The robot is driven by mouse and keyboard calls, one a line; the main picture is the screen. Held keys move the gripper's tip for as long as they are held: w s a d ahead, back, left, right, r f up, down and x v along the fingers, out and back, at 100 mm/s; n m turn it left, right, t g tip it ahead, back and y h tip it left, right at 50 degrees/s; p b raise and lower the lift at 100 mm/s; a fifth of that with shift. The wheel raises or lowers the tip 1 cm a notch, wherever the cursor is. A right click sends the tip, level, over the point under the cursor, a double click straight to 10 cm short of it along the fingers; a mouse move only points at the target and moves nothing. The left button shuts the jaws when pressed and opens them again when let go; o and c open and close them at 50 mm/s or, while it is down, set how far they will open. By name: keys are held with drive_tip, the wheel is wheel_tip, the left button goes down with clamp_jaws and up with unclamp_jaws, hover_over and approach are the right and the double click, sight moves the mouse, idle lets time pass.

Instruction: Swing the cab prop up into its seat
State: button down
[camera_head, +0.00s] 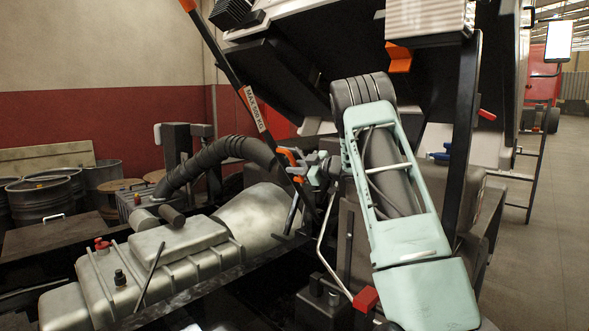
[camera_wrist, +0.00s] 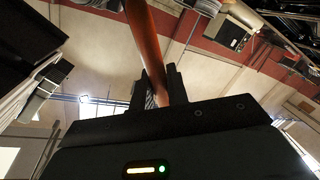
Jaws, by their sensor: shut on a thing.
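The cab prop (camera_head: 232,78) is a long dark bar with a "MAX 500 KG" label and an orange upper end at the top edge of the head view. It leans up to the left, with its lower part among orange pieces near the engine. My gripper (camera_head: 301,172) is at this lower part, small and partly hidden by my arm. In the wrist view, my gripper (camera_wrist: 158,90) is shut around an orange-red stretch of the prop (camera_wrist: 146,38). An orange bracket (camera_head: 399,58) under the raised cab may be the seat; I cannot tell.
The tilted cab (camera_head: 310,45) hangs above. A ribbed black hose (camera_head: 215,157) and a metal engine block (camera_head: 190,245) lie left of my arm. A bent silver rod with a red end (camera_head: 365,299) is close by. Barrels (camera_head: 42,198) stand left; the right-hand floor (camera_head: 545,230) is clear.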

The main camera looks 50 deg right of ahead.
drive_tip(key=shift+r, duration=0.1)
drive_tip(key=c, duration=1.4)
unclamp_jaws()
drive_tip(key=shift+d, duration=0.1)
drive_tip(key=shift+s+d+b, duration=0.1)
drive_tip(key=shift+s+b, duration=0.2)
drive_tip(key=shift+s, duration=0.05)
drive_tip(key=s+d+r+b, duration=0.1)
drive_tip(key=s+b, duration=0.6)
drive_tip(key=s, duration=0.9)
drive_tip(key=shift+s+d+r, duration=0.2)
drive_tip(key=shift+d+r, duration=0.05)
drive_tip(key=shift+d, duration=0.1)
